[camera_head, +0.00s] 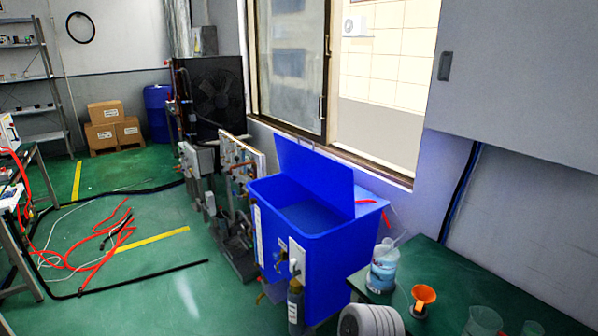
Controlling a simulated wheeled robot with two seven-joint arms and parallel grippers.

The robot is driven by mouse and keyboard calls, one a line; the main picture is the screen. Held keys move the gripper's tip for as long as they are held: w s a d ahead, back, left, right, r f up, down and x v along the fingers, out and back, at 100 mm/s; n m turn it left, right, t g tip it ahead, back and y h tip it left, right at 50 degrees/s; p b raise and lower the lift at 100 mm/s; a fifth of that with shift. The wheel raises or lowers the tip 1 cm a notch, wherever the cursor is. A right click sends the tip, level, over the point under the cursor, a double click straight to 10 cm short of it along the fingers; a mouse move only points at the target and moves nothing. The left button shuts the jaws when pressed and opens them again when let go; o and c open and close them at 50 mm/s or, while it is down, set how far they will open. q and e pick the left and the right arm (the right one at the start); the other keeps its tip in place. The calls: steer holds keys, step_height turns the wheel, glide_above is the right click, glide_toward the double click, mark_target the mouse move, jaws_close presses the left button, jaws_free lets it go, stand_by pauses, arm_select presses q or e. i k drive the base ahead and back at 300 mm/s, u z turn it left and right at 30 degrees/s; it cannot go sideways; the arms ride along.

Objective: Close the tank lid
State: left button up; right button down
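A blue tank (325,258) stands beside the wall under the window, right of the picture's middle. Its blue lid (312,177) is raised at the back left of the tank and leans up towards the window, so the tank's inside shows open from above. White fittings and a dark bottle are at the tank's front side. Neither of my grippers shows in the head view. A pale ribbed round part at the bottom edge may be mine.
A green table (450,284) at the lower right holds a white-blue container (383,266), an orange funnel (423,296) and clear beakers. Pump equipment (236,180) stands left of the tank.

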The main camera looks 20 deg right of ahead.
mark_target(331, 181)
steer(key=u, duration=0.45)
steer(key=i, duration=1.8)
steer(key=z, duration=1.15)
